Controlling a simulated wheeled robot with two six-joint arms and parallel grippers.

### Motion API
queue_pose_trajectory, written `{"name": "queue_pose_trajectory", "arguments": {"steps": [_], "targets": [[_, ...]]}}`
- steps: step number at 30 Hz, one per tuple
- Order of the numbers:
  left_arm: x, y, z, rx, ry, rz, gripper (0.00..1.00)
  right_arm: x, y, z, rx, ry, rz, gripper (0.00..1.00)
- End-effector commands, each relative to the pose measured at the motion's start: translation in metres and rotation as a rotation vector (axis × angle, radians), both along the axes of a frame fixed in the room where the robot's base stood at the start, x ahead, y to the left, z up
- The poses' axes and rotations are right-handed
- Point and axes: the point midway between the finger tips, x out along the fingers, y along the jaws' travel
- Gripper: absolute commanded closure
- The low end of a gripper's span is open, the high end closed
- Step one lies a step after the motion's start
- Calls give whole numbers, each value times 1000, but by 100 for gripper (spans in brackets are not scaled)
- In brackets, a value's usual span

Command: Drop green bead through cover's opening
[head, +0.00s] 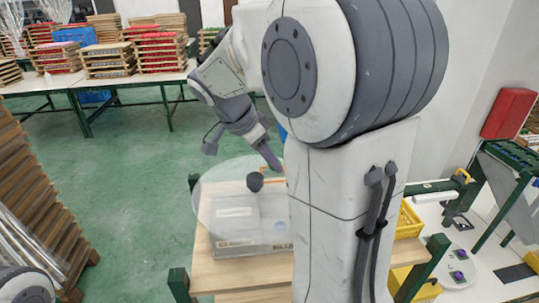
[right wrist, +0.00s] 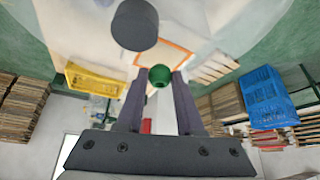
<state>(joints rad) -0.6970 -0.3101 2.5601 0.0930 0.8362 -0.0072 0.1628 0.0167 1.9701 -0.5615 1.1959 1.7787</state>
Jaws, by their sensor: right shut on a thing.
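My right gripper (head: 268,155) comes down from the upper middle of the head view and points at the clear cover. In the right wrist view its two dark fingers (right wrist: 159,82) are shut on the green bead (right wrist: 160,76) at their tips. The bead cannot be made out in the head view. The clear round cover (head: 212,190) with its dark knob (head: 255,182) is above the wooden table. The knob also shows large in the right wrist view (right wrist: 135,25), left of the bead. I cannot make out the cover's opening. My left gripper is out of view.
A grey box (head: 265,240) is seen through and below the cover on the wooden table (head: 225,270). My right arm hides much of the middle. A yellow crate (head: 408,222) stands to the right. Stacked pallets (head: 30,205) stand at left; green floor between is clear.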

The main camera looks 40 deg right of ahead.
Motion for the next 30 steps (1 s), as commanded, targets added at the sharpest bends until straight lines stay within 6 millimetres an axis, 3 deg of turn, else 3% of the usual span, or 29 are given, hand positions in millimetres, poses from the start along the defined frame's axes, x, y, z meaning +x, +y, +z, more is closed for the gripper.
{"name": "queue_pose_trajectory", "arguments": {"steps": [12,13,15,16,26,30], "targets": [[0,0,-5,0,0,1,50,0,0,-9,0,0,0,100],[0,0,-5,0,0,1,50,0,0,-9,0,0,0,60],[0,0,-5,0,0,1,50,0,0,-9,0,0,0,33],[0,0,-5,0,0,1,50,0,0,-9,0,0,0,29],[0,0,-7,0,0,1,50,1,1,-8,0,-1,0,29],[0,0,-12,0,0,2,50,3,9,4,-1,-5,2,29]]}}
